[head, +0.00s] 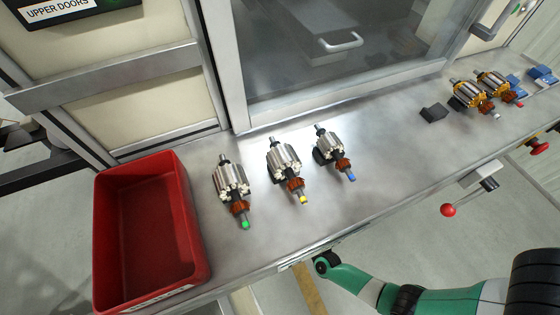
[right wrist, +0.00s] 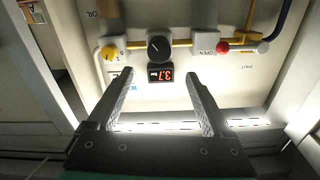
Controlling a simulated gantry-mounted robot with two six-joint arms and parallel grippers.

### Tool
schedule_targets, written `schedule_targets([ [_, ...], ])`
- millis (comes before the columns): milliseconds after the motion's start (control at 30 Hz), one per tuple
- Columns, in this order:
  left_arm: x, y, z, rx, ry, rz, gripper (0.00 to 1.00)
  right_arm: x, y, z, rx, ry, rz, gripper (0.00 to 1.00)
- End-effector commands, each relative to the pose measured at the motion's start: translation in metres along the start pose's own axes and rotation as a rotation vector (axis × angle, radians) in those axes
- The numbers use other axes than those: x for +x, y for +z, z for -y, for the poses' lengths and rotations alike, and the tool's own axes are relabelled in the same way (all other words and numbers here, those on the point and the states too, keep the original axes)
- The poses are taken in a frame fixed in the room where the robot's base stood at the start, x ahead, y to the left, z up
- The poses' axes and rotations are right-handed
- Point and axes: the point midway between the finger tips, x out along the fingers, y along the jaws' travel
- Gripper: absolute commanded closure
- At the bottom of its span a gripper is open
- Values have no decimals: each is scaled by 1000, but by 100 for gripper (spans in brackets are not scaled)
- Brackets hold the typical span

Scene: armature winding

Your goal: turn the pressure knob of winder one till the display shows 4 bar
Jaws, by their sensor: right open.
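In the right wrist view a round black knob (right wrist: 159,46) with a pale pointer mark sits on a white panel. Just below it is a small black display (right wrist: 160,74) with red digits that appear to read 3.7. My right gripper (right wrist: 159,76) is open, its two fingers apart with nothing between them. The knob shows beyond the fingertips, between and above them, and the fingers appear clear of it. In the head view only part of my green right arm shows at the lower right. My left gripper is not in view.
Beside the knob are a yellow knob (right wrist: 109,52) and a box with a red button (right wrist: 222,47). Yellow pipes run along the panel. In the head view, a red bin (head: 185,215) and several armatures (head: 284,160) stand on the metal bench (head: 265,235). A red-balled lever (head: 448,210) sticks out from its front.

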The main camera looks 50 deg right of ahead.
Motion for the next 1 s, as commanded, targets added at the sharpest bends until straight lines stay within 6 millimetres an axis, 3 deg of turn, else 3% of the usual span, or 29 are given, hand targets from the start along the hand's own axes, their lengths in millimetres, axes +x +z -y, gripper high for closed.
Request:
schedule_targets([
  [267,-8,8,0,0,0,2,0,14,5,-1,5,4,-1,16],
  [700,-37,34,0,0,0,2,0,103,6,-2,5,2,0,16],
  [1000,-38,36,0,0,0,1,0,116,2,-1,4,1,3,16],
])
